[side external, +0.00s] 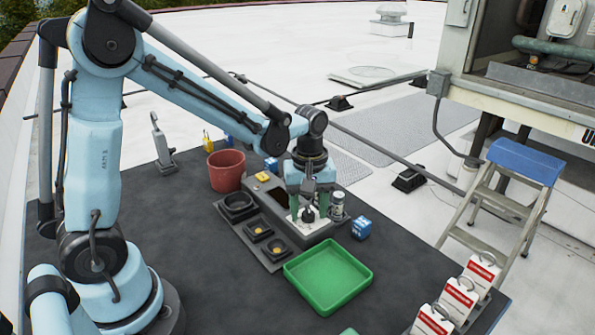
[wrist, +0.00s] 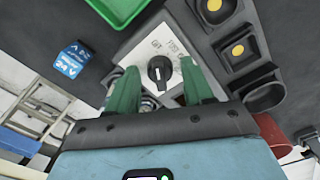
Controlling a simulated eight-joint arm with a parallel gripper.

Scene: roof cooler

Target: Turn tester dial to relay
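The tester's black dial (wrist: 160,70) sits on a pale panel (wrist: 150,42) in the wrist view, with a white pointer mark on its face. Small print on the panel is too blurred to read, so I cannot tell which setting the dial points to. In the side view the dial (side external: 308,214) is just below my gripper (side external: 308,204). My gripper's green fingers (wrist: 158,88) are apart, one at each side of the dial in the wrist view. I see gaps between the fingers and the dial, and nothing is held.
A green tray (side external: 328,277) lies in front of the tester, with a blue box (side external: 361,228) at its right. A red bucket (side external: 226,171) stands behind left. Black holders with yellow discs (side external: 258,231) sit left of the tester. Red-and-white tags (side external: 459,297) stand at the mat's front right.

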